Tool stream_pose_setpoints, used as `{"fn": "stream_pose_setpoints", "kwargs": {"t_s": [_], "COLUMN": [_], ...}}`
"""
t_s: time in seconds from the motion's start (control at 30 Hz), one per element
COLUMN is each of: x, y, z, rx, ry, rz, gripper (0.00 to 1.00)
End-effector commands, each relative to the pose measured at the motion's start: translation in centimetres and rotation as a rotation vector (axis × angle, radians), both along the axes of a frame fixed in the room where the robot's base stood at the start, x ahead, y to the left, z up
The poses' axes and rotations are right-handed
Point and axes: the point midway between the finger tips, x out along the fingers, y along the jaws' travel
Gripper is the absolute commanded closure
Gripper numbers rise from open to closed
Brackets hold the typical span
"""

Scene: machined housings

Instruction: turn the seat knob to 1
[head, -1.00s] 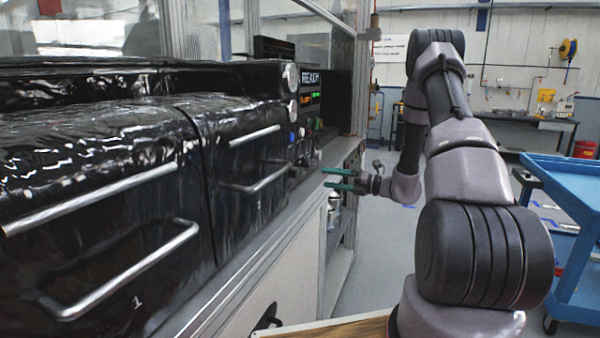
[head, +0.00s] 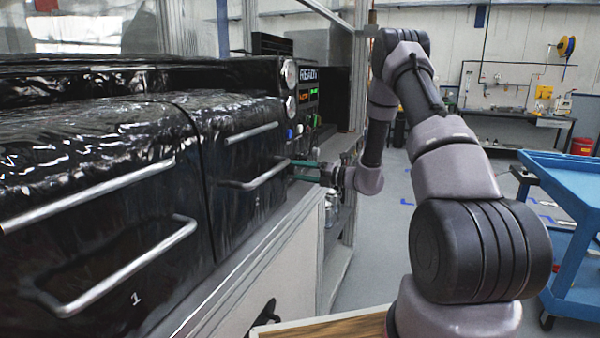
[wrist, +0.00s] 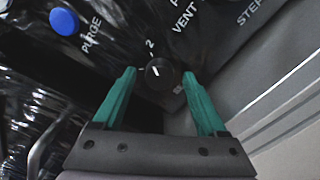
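In the wrist view a round black knob (wrist: 160,74) with a short white pointer line sits on the black panel. The pointer slants to the upper left, roughly toward a printed "2" (wrist: 149,44). A small pale label below right of the knob is too small to read. My gripper (wrist: 159,78) is open, its two teal fingers apart, one tip on each side of the knob in the picture. I see no contact with the knob. In the head view my gripper (head: 292,170) reaches left to the panel's lower part; the knob cannot be made out there.
A blue button (wrist: 63,21) marked PURGE and the labels VENT and STEP surround the knob. In the head view a metal bar handle (head: 262,178) is close left of the fingers. A lit display (head: 308,94) and gauges are above. A blue cart (head: 570,185) stands right.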

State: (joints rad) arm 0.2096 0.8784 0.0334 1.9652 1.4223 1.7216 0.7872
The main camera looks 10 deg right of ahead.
Motion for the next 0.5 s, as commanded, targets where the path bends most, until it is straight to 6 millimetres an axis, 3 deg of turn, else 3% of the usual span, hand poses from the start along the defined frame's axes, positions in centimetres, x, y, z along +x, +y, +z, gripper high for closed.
{"fn": "stream_pose_setpoints", "kwargs": {"t_s": [0.03,0.17,0.2,0.5], "x": [0.0,-0.01,-0.01,-0.01], "y": [-0.01,-0.03,-0.03,-0.08], "z": [0.01,0.01,0.01,0.01], "rx": [0.0,0.0,0.0,-0.018], "ry": [0.0,0.0,0.0,-0.027], "rz": [0.0,0.0,0.0,0.0], "gripper": [0.44,0.93,1.0,1.0]}}
